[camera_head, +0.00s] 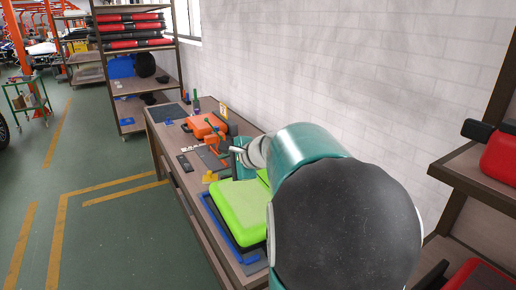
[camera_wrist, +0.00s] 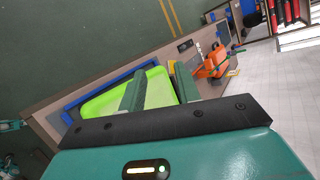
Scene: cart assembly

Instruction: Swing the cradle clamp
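My gripper (camera_wrist: 161,72) is open in the wrist view, with its two green fingers apart and nothing between them. Beyond the gap lies a lime-green case or panel (camera_wrist: 100,105) on a blue tray (camera_wrist: 72,104). In the head view my gripper (camera_head: 234,161) hangs above the workbench, partly hidden by my own arm, just beyond the lime-green panel (camera_head: 237,208). A small yellow part (camera_head: 210,177) sits at the far end of the panel. An orange case-like object (camera_head: 203,126) stands farther along the bench. I cannot tell for sure which part is the cradle clamp.
The wooden workbench (camera_head: 166,138) runs along a white brick wall (camera_head: 300,60). Small bottles and dark flat pieces lie around the orange object. A shelf with red and black cases (camera_head: 130,30) stands behind, another at right.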

